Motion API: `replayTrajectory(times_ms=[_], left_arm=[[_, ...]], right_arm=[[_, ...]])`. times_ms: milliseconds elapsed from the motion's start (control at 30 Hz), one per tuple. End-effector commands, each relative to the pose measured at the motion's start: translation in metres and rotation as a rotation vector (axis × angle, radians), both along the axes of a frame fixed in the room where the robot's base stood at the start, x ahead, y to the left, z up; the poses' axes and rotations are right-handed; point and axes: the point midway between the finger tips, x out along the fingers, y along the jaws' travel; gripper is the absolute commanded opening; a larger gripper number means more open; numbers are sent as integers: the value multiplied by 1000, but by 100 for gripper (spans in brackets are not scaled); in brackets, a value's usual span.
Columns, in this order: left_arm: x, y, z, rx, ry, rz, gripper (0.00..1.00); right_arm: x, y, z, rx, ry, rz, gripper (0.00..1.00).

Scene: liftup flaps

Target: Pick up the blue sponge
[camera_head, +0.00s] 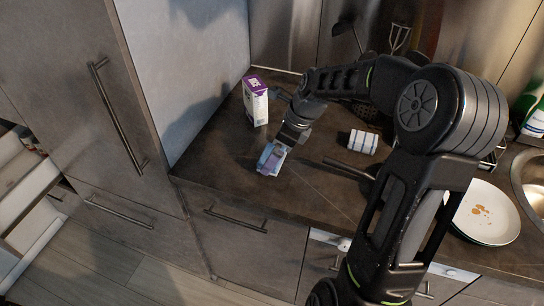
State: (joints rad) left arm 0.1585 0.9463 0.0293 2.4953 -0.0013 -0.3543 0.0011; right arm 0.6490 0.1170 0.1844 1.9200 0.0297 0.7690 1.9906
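The blue sponge (265,169) lies on the dark countertop, close to its front edge. It looks light blue with a purplish part. My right arm comes in from the lower right and reaches over the counter. My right gripper (273,154) is right at the sponge and covers part of it. The fingers are too small and too merged with the sponge to tell whether they are closed on it. My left gripper is not in view.
A white and purple carton (256,104) stands behind the sponge, near the tall cabinet (190,70). A striped roll (363,142) lies to the right. A stained white plate (487,214) and a sink (535,190) are at the far right. Drawer handles (235,220) stick out below the counter.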

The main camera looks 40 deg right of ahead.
Motion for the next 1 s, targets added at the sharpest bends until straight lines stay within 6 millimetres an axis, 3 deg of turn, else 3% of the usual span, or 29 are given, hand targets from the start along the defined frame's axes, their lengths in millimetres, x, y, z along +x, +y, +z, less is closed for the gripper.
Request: replayTrajectory(times_ms=[133,700,1000], left_arm=[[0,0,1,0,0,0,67],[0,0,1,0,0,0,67],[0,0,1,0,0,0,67]], right_arm=[[3,2,-11,1,1,-1,100],[4,2,-11,0,0,-1,100],[3,3,-11,0,0,-1,76]])
